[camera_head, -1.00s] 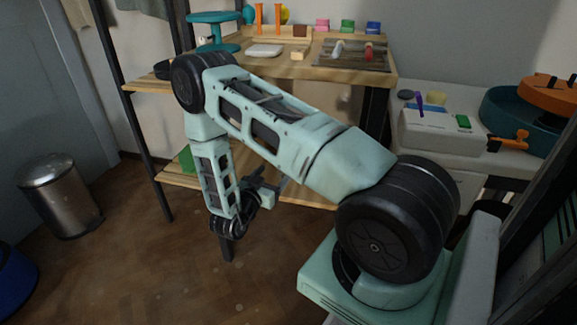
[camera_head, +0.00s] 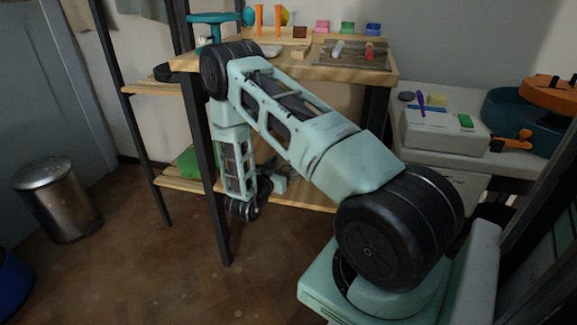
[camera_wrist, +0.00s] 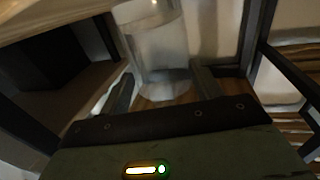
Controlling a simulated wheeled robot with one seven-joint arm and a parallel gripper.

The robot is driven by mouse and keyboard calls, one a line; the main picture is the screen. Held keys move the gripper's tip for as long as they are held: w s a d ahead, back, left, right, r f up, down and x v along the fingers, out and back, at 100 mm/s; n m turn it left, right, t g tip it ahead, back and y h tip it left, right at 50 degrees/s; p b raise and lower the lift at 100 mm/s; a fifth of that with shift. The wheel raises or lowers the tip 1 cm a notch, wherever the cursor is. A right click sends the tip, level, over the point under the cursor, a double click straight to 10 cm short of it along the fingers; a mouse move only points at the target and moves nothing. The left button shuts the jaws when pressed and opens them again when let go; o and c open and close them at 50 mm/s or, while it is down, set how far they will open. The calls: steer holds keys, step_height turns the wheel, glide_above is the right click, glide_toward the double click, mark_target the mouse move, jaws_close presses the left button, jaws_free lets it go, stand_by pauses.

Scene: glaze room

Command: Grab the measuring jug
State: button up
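A clear, see-through vessel that looks like the measuring jug (camera_wrist: 158,45) stands ahead of my gripper (camera_wrist: 163,80) in the wrist view. Its rounded base shows between the two fingers, and its top runs out of the picture. My fingers are apart, one on each side of the lower part of the jug. I see a gap on both sides and cannot tell how far the fingers reach around it. In the head view my forearm hangs down by the table's near leg, and the jug cannot be made out there.
The wooden table (camera_head: 350,73) has dark legs (camera_head: 212,180) close to my arm and a low shelf (camera_head: 310,200). Dark uprights and boards crowd both sides of the wrist view. A metal bin (camera_head: 55,198) stands on the left. The floor in front is clear.

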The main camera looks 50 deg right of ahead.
jaws_close()
steer(key=shift+r, duration=0.1)
steer(key=shift+r+p, duration=1.7)
steer(key=shift+r, duration=3.15)
